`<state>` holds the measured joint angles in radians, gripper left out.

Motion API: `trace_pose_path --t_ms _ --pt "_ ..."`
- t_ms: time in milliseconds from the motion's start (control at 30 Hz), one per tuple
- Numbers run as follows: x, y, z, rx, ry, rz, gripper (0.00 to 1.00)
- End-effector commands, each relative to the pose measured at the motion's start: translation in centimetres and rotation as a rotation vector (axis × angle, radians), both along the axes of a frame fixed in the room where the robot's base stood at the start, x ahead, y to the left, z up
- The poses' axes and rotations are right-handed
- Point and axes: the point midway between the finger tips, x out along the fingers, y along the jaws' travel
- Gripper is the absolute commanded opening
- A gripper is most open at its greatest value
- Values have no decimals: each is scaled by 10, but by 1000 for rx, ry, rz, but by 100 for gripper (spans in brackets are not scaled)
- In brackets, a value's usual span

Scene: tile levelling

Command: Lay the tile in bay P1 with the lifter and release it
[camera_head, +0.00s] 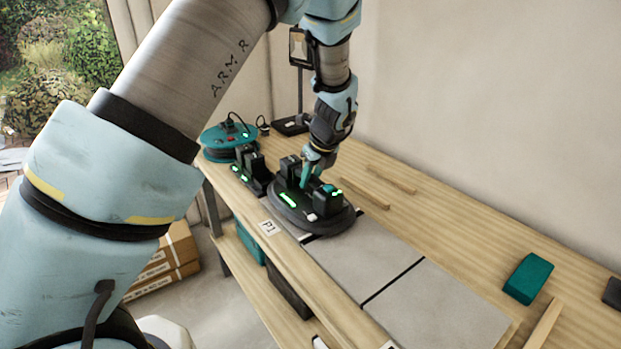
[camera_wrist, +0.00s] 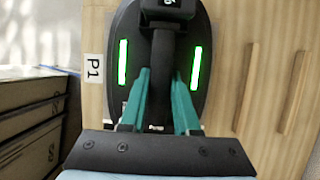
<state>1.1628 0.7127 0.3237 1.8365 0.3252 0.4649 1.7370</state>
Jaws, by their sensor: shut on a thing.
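My gripper (camera_head: 312,172) is shut on the handle of the black oval lifter (camera_head: 320,222), with its teal fingers on either side of it. In the wrist view the gripper (camera_wrist: 160,85) straddles the handle, and two green strips glow on the lifter (camera_wrist: 122,95). The lifter is beside the P1 label (camera_head: 269,228) on the bench's front edge; the label also shows in the wrist view (camera_wrist: 95,68). A pale strip (camera_head: 285,216) shows at the lifter's left edge. The lifter hides most of what lies beneath, so I cannot tell if the tile is seated.
Two grey tiles (camera_head: 367,255) (camera_head: 438,307) lie to the right with a dark gap between them. Wooden strips (camera_head: 364,193) lie behind. A black device with green lights (camera_head: 250,170) and a teal cable reel (camera_head: 228,140) stand left. A teal block (camera_head: 528,278) sits right.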

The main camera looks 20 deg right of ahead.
Motion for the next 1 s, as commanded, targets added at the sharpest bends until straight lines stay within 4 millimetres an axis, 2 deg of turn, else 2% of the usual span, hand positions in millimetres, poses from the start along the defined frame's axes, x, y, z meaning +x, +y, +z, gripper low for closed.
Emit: trace_pose_path --t_ms 33,67,333,667,767,1000 --pt "1 -1 2 -3 -3 0 0" --pt "1 -1 2 -3 -3 0 33" --pt "0 0 1 -1 -1 1 64" --pt "-2 0 1 1 2 1 65" --pt "-6 -1 11 -1 1 0 65" --pt "-22 -5 54 -6 -2 0 65"
